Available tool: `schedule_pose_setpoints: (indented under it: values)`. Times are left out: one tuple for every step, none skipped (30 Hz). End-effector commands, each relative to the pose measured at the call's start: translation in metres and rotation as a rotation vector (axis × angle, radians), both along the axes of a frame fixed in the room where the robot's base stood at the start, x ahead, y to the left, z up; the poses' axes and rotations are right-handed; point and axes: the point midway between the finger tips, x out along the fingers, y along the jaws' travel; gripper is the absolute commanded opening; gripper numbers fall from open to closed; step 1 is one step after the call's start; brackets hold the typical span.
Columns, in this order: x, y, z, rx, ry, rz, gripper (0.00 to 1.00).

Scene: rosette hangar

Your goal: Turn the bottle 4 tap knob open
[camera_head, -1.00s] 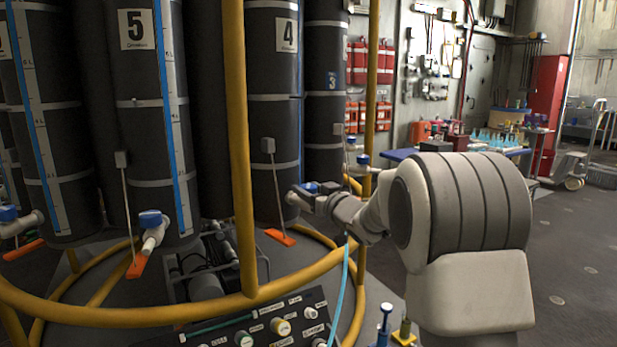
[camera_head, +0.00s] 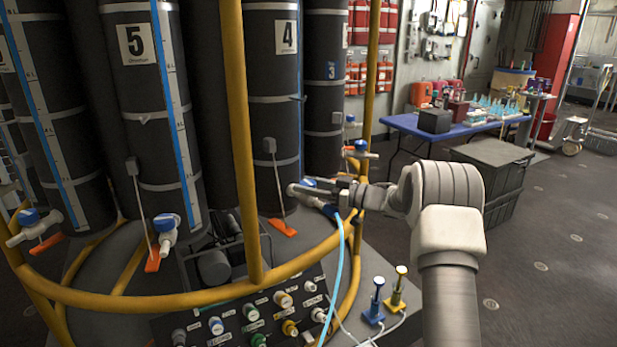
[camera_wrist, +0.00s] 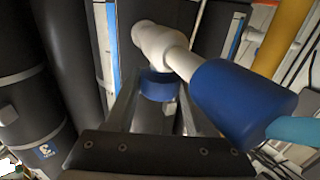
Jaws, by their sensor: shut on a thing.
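Bottle 4 (camera_head: 272,118) is a tall dark grey cylinder with a white "4" label, behind the yellow frame. Its white tap (camera_wrist: 158,42) sticks out low on the bottle and shows closely in the wrist view. The blue tap knob (camera_wrist: 160,84) sits between the two fingers of my gripper (camera_wrist: 157,98), which is shut on it. In the head view my gripper (camera_head: 338,188) reaches in from the right at the tap and partly hides the knob. A blue sleeve (camera_wrist: 240,100) with light-blue tubing (camera_head: 340,265) is on the tap's outlet. I cannot tell the knob's exact angle.
The yellow frame's upright (camera_head: 240,130) and lower ring (camera_head: 130,298) stand close to the arm. Bottle 5 (camera_head: 145,110) is at left. A control panel (camera_head: 245,315) lies below. A blue table (camera_head: 450,130) and dark crate (camera_head: 490,175) stand at right, with open floor beyond.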

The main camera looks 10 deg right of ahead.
Motion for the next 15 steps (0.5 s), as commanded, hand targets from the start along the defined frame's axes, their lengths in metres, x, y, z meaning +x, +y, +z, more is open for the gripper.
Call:
schedule_pose_setpoints:
  values:
    - [0.0003, 0.0002, 0.0017, -0.001, -0.001, 0.014, 0.00]
    - [0.0002, 0.0003, 0.0014, 0.000, 0.000, 0.020, 0.00]
    - [0.0004, 0.0003, 0.0010, 0.000, 0.000, 0.027, 0.00]
    - [0.0004, 0.0003, 0.0008, 0.000, 0.000, 0.032, 0.00]
    - [0.0004, 0.0005, 0.0007, -0.001, -0.001, 0.036, 0.00]
    - [0.0003, 0.0005, 0.0005, -0.001, -0.001, 0.040, 0.00]
    - [0.0002, 0.0007, 0.0004, -0.001, -0.001, 0.043, 0.00]
    - [0.0001, 0.0008, 0.0003, -0.001, -0.001, 0.044, 0.00]
    - [0.0001, 0.0009, 0.0003, -0.001, -0.002, 0.046, 0.00]
    - [0.0001, 0.0009, 0.0002, 0.000, -0.002, 0.047, 0.00]
    - [0.0001, 0.0009, 0.0002, 0.000, -0.002, 0.047, 0.00]
    - [0.0001, 0.0009, 0.0001, 0.000, -0.002, 0.047, 0.00]
    - [0.0001, 0.0010, 0.0001, 0.000, -0.002, 0.047, 0.00]
    - [0.0001, 0.0010, 0.0002, 0.000, -0.002, 0.047, 0.00]
    - [0.0001, 0.0010, 0.0002, 0.000, -0.002, 0.047, 0.00]
